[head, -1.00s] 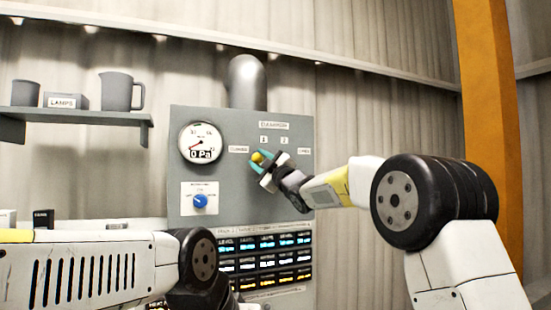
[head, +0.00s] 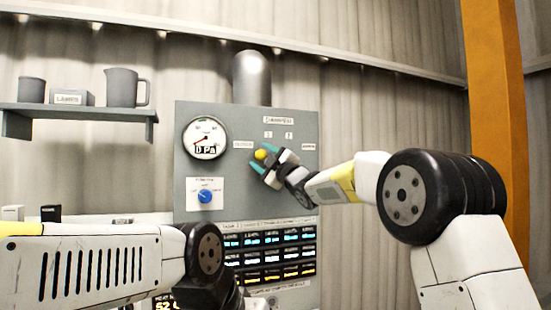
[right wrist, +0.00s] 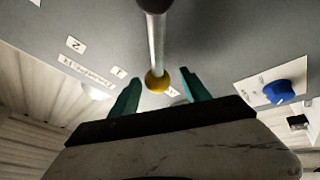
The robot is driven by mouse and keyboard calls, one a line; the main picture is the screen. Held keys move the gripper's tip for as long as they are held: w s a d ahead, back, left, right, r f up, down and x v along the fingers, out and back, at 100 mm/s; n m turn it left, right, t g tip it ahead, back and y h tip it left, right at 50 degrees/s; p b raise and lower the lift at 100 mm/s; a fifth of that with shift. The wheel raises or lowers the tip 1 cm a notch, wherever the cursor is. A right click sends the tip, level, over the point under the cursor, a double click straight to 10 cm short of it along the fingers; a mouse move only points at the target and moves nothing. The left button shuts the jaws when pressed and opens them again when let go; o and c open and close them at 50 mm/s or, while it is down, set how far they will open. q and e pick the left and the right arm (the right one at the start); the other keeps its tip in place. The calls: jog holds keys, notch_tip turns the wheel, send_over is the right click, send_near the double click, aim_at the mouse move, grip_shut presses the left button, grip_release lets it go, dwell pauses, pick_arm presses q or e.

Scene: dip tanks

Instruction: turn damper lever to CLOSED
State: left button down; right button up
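The damper lever is a metal rod with a yellow ball knob (head: 260,155), on the grey panel (head: 188,160). In the head view the knob sits just right of and below the left label (head: 243,145), which looks like CLOSED. In the right wrist view the rod (right wrist: 155,45) ends in the knob (right wrist: 157,81). My right gripper (head: 262,158) has its teal fingers either side of the knob; in the right wrist view (right wrist: 160,77) gaps show on both sides, so it is open. The lever's pivot is hidden in the head view. My left gripper is out of view.
A round gauge (head: 205,138) reading 0 Pa and a blue rotary knob (head: 205,196) are left of the lever. Lit displays (head: 268,257) are below. A shelf (head: 80,112) with a jug (head: 122,88) is at upper left. An orange post (head: 497,110) stands at right.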

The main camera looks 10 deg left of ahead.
jog(key=v, duration=0.8)
jog(key=shift+a, duration=0.1)
jog(key=d+f+m+t+h, duration=0.2)
jog(key=d+m+h, duration=0.4)
jog(key=d, duration=0.5)
jog(key=s+d+f+m+g+h, duration=0.1)
jog(key=s+d+f+m+h, duration=0.3)
jog(key=d, duration=0.3)
jog(key=s+d+f+m+g+h, duration=0.2)
jog(key=s+d+f+m, duration=0.2)
jog(key=d+f, duration=0.25)
jog(key=s+d+f+m+g+h, duration=0.1)
jog(key=s+d+f+m+g, duration=0.2)
jog(key=s+f, duration=0.6)
jog(key=s+d+f+m+g+h, duration=0.1)
jog(key=s+d+f+m+g, duration=0.3)
jog(key=s+f, duration=0.5)
jog(key=s+d, duration=0.1)
jog(key=s, duration=0.6)
jog(key=shift+s+m+h, duration=0.15)
jog(key=shift+m+h, duration=0.15)
jog(key=shift+d, duration=0.1)
